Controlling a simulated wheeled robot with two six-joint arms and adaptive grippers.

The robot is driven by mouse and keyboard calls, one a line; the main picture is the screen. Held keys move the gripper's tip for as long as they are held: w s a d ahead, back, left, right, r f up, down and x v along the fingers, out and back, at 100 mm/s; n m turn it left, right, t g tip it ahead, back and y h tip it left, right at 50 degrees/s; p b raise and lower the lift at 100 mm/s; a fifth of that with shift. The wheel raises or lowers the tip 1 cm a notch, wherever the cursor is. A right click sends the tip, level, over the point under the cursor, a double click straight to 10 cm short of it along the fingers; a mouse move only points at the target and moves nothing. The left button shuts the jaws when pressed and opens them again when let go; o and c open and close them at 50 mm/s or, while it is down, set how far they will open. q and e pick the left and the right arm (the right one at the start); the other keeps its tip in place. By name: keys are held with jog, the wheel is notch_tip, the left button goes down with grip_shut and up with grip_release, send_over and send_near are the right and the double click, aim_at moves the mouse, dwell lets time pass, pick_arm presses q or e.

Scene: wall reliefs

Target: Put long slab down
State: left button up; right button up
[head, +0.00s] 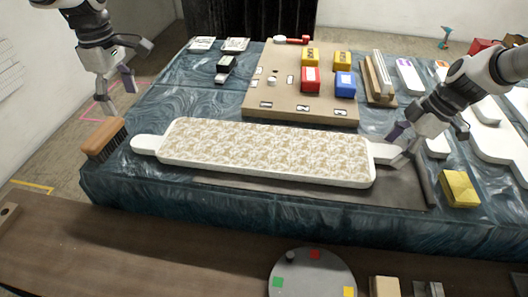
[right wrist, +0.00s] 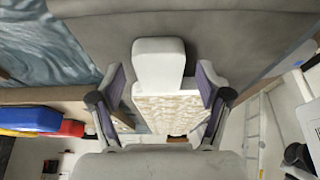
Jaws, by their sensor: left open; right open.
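The long slab (head: 265,150) is white with a beige patterned top and a rounded tab at each end. It lies flat across the front of the blue marbled table (head: 180,75), over a dark grey mat (head: 405,185). My right gripper (head: 420,143) is open at the right tab (head: 388,153). In the right wrist view, the white tab (right wrist: 158,65) shows between its spread purple-padded fingers (right wrist: 160,95), with gaps on both sides. My left gripper (head: 122,72) is open and empty, up and away from the left tab (head: 147,144).
A wooden brush (head: 103,138) stands near the left tab. A board (head: 290,100) with red, blue and yellow blocks lies behind the slab. A yellow block (head: 459,188) sits right of the mat. A brown bench (head: 150,235) with a grey disc (head: 312,275) runs in front.

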jog(key=v, duration=1.1)
jog(key=shift+r, duration=0.4)
jog(key=shift+d, duration=0.1)
